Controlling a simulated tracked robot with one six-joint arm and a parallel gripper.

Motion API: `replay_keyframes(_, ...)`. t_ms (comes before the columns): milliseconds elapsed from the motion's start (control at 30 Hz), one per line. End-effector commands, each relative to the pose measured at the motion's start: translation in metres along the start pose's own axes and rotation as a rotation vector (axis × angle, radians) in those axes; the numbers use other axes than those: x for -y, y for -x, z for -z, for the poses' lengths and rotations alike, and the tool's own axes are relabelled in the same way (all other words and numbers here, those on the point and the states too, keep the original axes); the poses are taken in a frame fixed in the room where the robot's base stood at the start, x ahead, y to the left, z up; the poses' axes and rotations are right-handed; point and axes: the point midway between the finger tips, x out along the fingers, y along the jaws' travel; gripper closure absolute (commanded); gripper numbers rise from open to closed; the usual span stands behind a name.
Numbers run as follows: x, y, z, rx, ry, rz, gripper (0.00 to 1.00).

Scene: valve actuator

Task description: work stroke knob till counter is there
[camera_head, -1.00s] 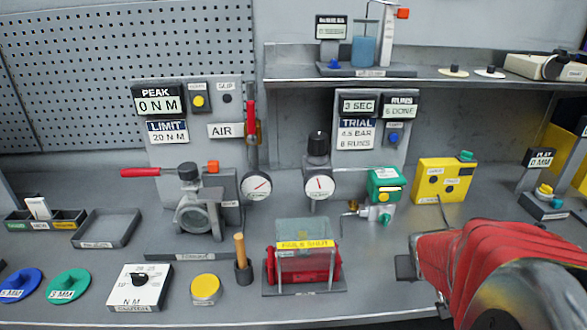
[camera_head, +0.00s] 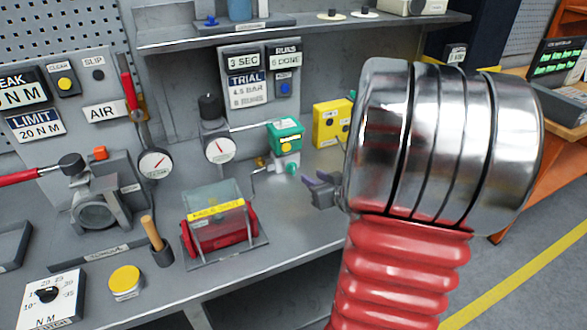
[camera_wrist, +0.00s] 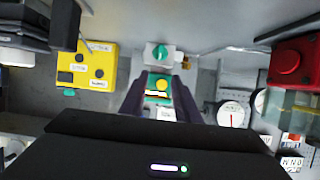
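The RUNS counter (camera_head: 283,55) on the grey back panel appears to read 0 DONE. The TRIAL sign (camera_head: 247,88) left of it appears to read 4.5 BAR, with a runs figure too blurred to trust. A green unit (camera_head: 285,134) with a yellow round piece stands below, over a white block with a green knob (camera_head: 290,168); both show in the wrist view, the knob (camera_wrist: 162,51) beyond the unit (camera_wrist: 153,84). No legible label tells which is the stroke knob. My gripper (camera_head: 318,180) is open and empty; its fingers (camera_wrist: 159,98) flank the green unit in the wrist view, contact not visible.
A yellow box (camera_head: 330,124) with dark round knobs stands right of the green unit, partly behind my arm. Gauges and a lever hang near the panels. The bench front right is clear.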

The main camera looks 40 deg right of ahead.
Motion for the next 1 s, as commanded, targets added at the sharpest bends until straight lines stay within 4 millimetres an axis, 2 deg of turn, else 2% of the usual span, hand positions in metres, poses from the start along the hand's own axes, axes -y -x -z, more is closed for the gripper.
replay_keyframes(267,0.000,-0.001,0.000,0.001,0.001,-0.001,0.71)
replay_keyframes(467,0.000,-0.009,0.000,0.002,0.001,0.000,0.71)
replay_keyframes(1000,0.000,-0.070,-0.001,0.004,0.001,0.000,0.71)
